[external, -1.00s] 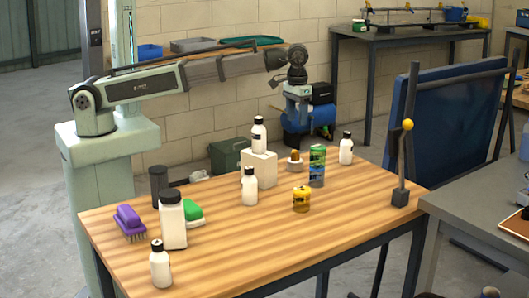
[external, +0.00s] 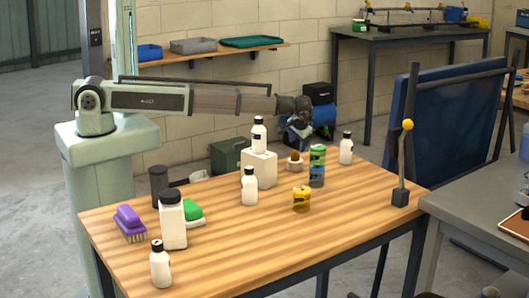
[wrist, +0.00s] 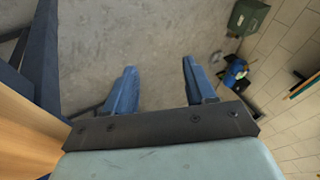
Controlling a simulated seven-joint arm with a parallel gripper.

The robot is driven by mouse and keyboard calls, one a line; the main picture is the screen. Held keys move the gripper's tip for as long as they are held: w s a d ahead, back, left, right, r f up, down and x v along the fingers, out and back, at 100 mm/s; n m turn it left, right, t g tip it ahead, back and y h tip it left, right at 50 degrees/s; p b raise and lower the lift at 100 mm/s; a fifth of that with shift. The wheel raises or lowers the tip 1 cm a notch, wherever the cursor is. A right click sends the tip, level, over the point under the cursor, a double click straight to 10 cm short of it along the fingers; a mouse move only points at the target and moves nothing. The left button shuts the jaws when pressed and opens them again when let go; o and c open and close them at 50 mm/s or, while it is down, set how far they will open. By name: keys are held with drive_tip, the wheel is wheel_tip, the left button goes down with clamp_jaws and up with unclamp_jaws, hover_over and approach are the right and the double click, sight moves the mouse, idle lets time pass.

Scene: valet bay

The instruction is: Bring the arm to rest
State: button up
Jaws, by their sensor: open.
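My gripper (wrist: 159,68) is open and empty, its two blue fingers well apart in the wrist view, with bare concrete floor (wrist: 150,35) between and beyond them. In the external view my arm stretches right, almost level, behind the wooden table (external: 290,245). Its wrist end is beyond the table's back edge, near the white block (external: 259,168) with a bottle (external: 258,134) standing on it. The fingers are hard to make out there, against a blue machine (external: 324,118). Nothing touches the gripper in the wrist view.
A green box (external: 230,157) stands on the floor behind. A wall shelf (external: 215,54) holds trays. The table's front right is clear.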

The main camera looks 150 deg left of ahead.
drive_tip(key=s+a+f+m+g+y, duration=0.2)
drive_tip(key=s+a+f+g, duration=0.15)
drive_tip(key=s+f, duration=1.05)
drive_tip(key=s+d+f+m, duration=0.2)
drive_tip(key=d+f, duration=0.4)
drive_tip(key=f, duration=0.5)
drive_tip(key=w+d+f+m+t+h, duration=0.15)
drive_tip(key=w+d+f, duration=0.3)
drive_tip(key=d, duration=0.75)
drive_tip(key=w+d+f+t+h, duration=0.15)
drive_tip(key=w+d+f, duration=0.35)
drive_tip(key=d, duration=0.7)
drive_tip(key=w+d+f+h, duration=0.25)
drive_tip(key=w+d, duration=0.45)
drive_tip(key=d, duration=0.5)
drive_tip(key=w+d+r+m, duration=0.1)
drive_tip(key=w+d+m, duration=0.15)
drive_tip(key=d, duration=0.65)
drive_tip(key=w+d+r+m, duration=0.1)
drive_tip(key=d+m, duration=0.3)
drive_tip(key=d, duration=0.6)
drive_tip(key=s+d+r+m, duration=0.2)
drive_tip(key=d+m, duration=0.1)
drive_tip(key=d, duration=0.5)
drive_tip(key=s+d+r+m, duration=0.2)
drive_tip(key=s+d+m, duration=0.1)
drive_tip(key=d, duration=0.4)
drive_tip(key=shift+s+d+r+m+g, duration=0.2)
drive_tip(key=shift+s+d+m+g, duration=0.15)
drive_tip(key=shift+m+g, duration=0.15)
